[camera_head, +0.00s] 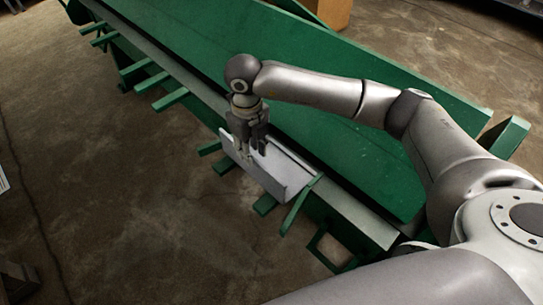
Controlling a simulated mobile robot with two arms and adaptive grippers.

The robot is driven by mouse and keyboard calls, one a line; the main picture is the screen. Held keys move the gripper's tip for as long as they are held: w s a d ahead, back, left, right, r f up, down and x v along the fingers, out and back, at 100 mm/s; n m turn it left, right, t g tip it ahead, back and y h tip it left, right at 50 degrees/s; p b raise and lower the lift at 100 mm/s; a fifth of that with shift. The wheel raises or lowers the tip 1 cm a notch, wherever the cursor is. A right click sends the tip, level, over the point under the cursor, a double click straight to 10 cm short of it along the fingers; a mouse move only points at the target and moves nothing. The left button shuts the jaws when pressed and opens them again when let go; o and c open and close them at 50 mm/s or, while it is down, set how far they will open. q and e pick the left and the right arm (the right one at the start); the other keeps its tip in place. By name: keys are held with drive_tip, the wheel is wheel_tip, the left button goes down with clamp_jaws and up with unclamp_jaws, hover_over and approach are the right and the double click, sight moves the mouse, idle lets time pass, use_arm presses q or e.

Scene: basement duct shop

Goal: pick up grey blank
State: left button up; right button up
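The grey blank (268,178) is a light, bent metal sheet with a raised front flange. It is at the front edge of the long green brake machine (365,165), above its green support arms. My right gripper (252,153) points down at the left part of the blank, with its fingers at the sheet. The fingertips partly overlap the blank, so I cannot tell whether they are closed on it. My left gripper is not in view.
Several green support arms (171,99) stick out from the machine's front edge. An orange-brown box (330,10) stands behind the machine. The concrete floor (120,210) in front is mostly clear.

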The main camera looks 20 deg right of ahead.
sight(253, 168)
wheel_tip(253, 168, down, 2)
drive_tip(key=shift+s+f, duration=0.1)
drive_tip(key=shift+f, duration=0.3)
wheel_tip(253, 168, down, 4)
drive_tip(key=p, duration=0.2)
drive_tip(key=shift+a+p, duration=0.1)
drive_tip(key=shift+p, duration=0.25)
drive_tip(key=shift+f, duration=0.6)
clamp_jaws()
